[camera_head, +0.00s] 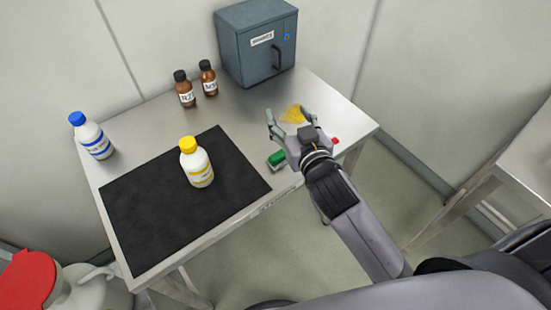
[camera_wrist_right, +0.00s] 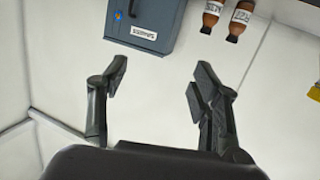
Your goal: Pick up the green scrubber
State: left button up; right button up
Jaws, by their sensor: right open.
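The green scrubber (camera_head: 277,159) lies on the metal table near its front edge, just right of the black mat. It has a green top and a pale lower part. My right gripper (camera_head: 287,113) is open and empty above the table, its fingers beyond the scrubber toward the back. The right gripper also shows in the right wrist view (camera_wrist_right: 158,85), with its fingers apart and nothing between them. The scrubber does not show in the right wrist view. My left gripper is not in view.
A yellow patch (camera_head: 293,114) lies by the right gripper's fingers, with a red item (camera_head: 335,141) near the right edge. A grey cabinet (camera_head: 257,45) and two brown bottles (camera_head: 185,89) stand behind. A yellow-capped bottle (camera_head: 197,166) is on the mat (camera_head: 150,225); a blue-capped bottle (camera_head: 92,137) stands left.

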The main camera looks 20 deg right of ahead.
jog(key=w+a+r+n+t+y, duration=0.1)
jog(key=a+r+n+t+y, duration=0.15)
jog(key=a+r+y, duration=0.4)
jog(key=w+a+r+n+t+y, duration=0.15)
jog(key=a+r+n+y, duration=0.25)
jog(key=r, duration=0.6)
jog(key=s+a+r+n+g+y, duration=0.3)
jog(key=s+a+n+g+y, duration=0.4)
jog(key=a+n+g+y, duration=0.65)
jog(key=n+g+h, duration=0.1)
jog(key=g+h, duration=0.6)
jog(key=h, duration=1.7)
send_near(277, 155)
jog(key=shift+t, duration=0.25)
jog(key=f, duration=0.1)
jog(key=f+p, duration=0.2)
jog(key=f, duration=0.1)
jog(key=shift+s+f, duration=0.1)
jog(key=shift+s, duration=0.15)
jog(key=shift+f, duration=0.55)
notch_tip(277, 155, down, 4)
jog(key=shift+f+p, duration=0.15)
jog(key=shift+p, duration=0.65)
jog(key=shift+f, duration=0.45)
